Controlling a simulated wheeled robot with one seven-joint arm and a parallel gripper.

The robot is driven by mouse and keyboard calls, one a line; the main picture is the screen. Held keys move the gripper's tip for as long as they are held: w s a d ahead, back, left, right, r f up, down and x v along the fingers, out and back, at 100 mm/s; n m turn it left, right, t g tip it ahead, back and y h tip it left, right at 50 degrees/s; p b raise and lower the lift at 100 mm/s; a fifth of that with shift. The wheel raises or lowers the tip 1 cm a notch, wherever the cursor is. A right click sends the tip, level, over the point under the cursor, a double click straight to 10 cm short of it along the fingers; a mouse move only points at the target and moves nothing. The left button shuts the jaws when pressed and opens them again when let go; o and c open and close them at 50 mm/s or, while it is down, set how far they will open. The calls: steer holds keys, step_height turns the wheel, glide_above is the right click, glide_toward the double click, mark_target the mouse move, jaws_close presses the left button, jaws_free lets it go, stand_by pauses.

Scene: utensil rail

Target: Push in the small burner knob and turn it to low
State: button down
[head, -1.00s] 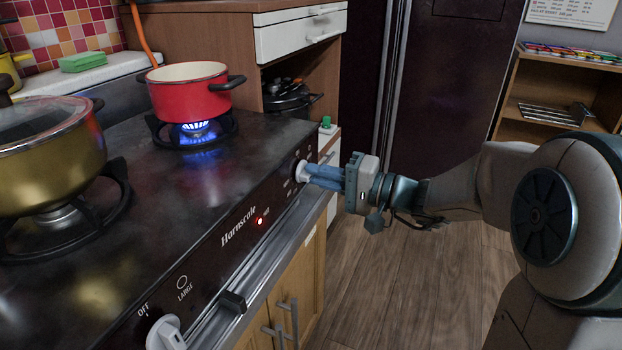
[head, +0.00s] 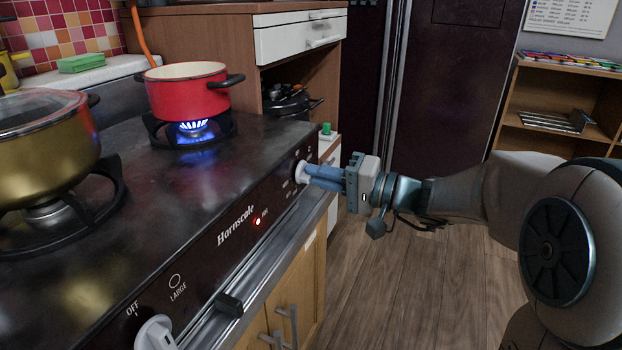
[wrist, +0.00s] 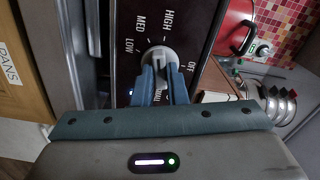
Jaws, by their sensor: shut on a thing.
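The small burner knob (wrist: 158,54) is pale grey-white, on the dark front panel, ringed by the words HIGH, MED, LOW and OFF in the wrist view. In the head view it (head: 301,172) is at the far end of the panel. My gripper (head: 315,174) is shut on it, with a blue finger on either side; it also shows in the wrist view (wrist: 161,72). The fingers partly hide the knob, and I cannot tell its exact setting or how far it is pushed in. A blue flame (head: 193,127) burns under the red pot (head: 187,90).
The large burner knob (head: 155,333) is at the near end of the panel. A gold lidded pot (head: 45,150) stands on the left burner. A rail (head: 262,262) runs along the stove front below the panel. The wooden floor (head: 400,290) on the right is clear.

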steer(key=shift+n+b, duration=0.7)
steer(key=shift+b, duration=0.75)
steer(key=shift+r, duration=0.1)
steer(key=shift+n+b, duration=0.8)
steer(key=shift+b, duration=0.35)
steer(key=shift+n, duration=0.6)
steer(key=shift+a+n, duration=0.15)
steer(key=shift+n, duration=1.15)
